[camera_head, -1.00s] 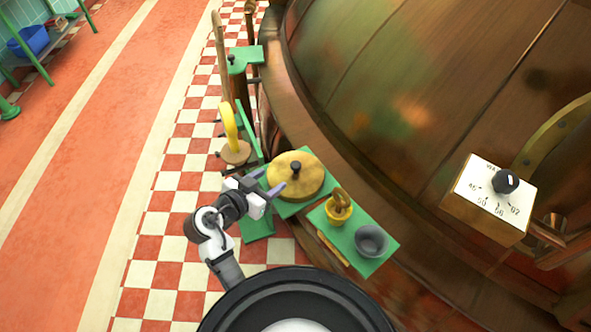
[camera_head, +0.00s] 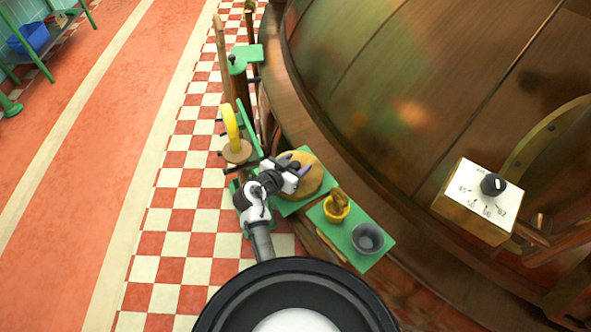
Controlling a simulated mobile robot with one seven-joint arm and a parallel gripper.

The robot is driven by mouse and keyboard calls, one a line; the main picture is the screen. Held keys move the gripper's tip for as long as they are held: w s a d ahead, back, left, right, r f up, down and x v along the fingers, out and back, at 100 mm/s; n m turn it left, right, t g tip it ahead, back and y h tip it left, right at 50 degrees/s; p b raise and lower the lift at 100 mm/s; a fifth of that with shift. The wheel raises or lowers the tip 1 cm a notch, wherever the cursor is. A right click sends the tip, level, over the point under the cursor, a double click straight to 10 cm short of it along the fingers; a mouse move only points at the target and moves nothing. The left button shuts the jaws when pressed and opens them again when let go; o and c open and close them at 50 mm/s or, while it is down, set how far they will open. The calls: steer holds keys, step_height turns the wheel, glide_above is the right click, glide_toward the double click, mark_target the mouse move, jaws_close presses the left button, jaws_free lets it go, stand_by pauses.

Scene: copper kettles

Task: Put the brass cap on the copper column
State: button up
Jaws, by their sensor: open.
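The brass cap (camera_head: 311,183) is a round golden disc lying on a green stand beside the big copper kettle. Its black knob, clear to see earlier, is now largely hidden by my gripper. I cannot tell whether the fingers touch the knob. I cannot tell for certain which thing is the copper column.
The kettle (camera_head: 420,90) walls off the right. The tiled floor at left is clear.

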mark_target(295, 164)
jaws_close()
stand_by(0.3)
steer(key=shift+r, duration=0.1)
step_height(295, 164, up, 20)
steer(key=b, duration=0.2)
stand_by(0.4)
